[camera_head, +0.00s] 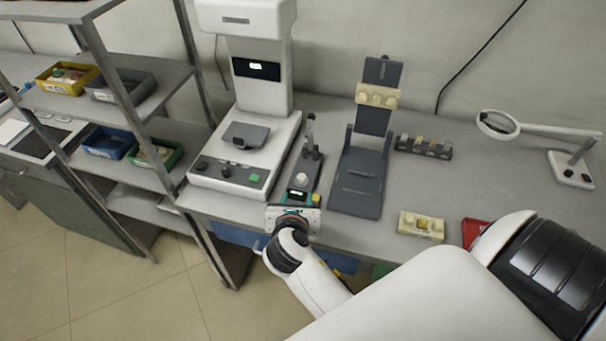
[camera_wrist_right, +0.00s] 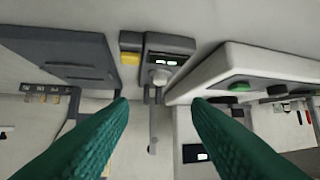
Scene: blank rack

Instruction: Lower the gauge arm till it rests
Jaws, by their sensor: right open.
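The gauge (camera_head: 299,180) is a small dark bench device with a lit display, a white knob and a yellow block at its near end. Its slim grey arm (camera_head: 310,132) stands raised at the far end. The gauge also shows in the right wrist view (camera_wrist_right: 168,48), with the slim arm (camera_wrist_right: 153,132) beyond the knob. I cannot tell what touches the arm's tip. My right gripper (camera_head: 294,208) is at the gauge's near end. In the right wrist view its green fingers (camera_wrist_right: 160,104) are apart, with nothing between them. My left gripper is out of view.
A tall white machine (camera_head: 270,140) stands left of the gauge; a dark stand (camera_head: 355,190) with a cream block is on its right. A dark block holder (camera_head: 423,148), cream block (camera_head: 421,226), red tray (camera_head: 471,232) and magnifier (camera_head: 497,123) lie further right. A bin shelf (camera_head: 150,75) is left.

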